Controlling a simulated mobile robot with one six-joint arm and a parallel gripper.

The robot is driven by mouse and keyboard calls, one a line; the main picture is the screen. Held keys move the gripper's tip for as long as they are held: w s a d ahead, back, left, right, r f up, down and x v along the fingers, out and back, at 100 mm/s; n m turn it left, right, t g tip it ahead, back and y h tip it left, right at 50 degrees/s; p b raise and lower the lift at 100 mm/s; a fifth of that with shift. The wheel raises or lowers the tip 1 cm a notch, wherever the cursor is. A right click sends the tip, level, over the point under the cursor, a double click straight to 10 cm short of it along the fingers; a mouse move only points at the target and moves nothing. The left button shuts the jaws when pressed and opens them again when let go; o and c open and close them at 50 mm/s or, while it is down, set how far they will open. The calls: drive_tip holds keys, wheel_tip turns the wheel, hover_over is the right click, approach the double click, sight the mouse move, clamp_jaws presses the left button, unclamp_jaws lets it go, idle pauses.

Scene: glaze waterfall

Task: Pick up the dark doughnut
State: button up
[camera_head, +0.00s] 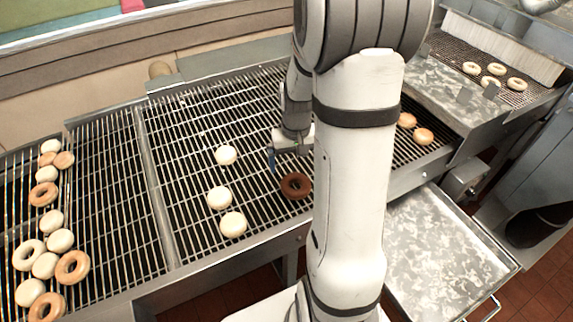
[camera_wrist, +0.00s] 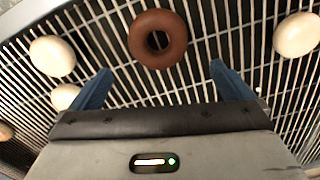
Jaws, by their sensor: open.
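The dark doughnut (camera_head: 296,186) is a chocolate-brown ring lying flat on the wire rack, just left of my arm in the head view. In the wrist view the dark doughnut (camera_wrist: 158,39) is at top centre, beyond the tips of my gripper (camera_wrist: 160,82). My gripper is open and empty, its two blue fingers spread apart with bare rack bars between them. In the head view my gripper (camera_head: 276,160) is above the rack near the doughnut, mostly hidden by my own arm; one blue finger shows.
Several pale and brown doughnuts (camera_head: 72,267) crowd the rack's left end. A metal tray (camera_head: 445,255) is at lower right.

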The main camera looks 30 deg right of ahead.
sight(295, 188)
drive_tip(key=f, duration=0.3)
drive_tip(key=shift+d, duration=0.2)
drive_tip(key=shift+s+a+f+p, duration=0.1)
drive_tip(key=shift+f+p, duration=0.35)
drive_tip(key=shift+f, duration=0.85)
drive_tip(key=shift+s+a+f+p, duration=0.1)
drive_tip(key=shift+f+p, duration=0.3)
drive_tip(key=shift+f, duration=0.9)
drive_tip(key=shift+c, duration=0.2)
drive_tip(key=c, duration=0.9)
drive_tip(key=shift+o, duration=0.2)
drive_tip(key=shift+d+r, duration=0.1)
drive_tip(key=shift+r, duration=0.05)
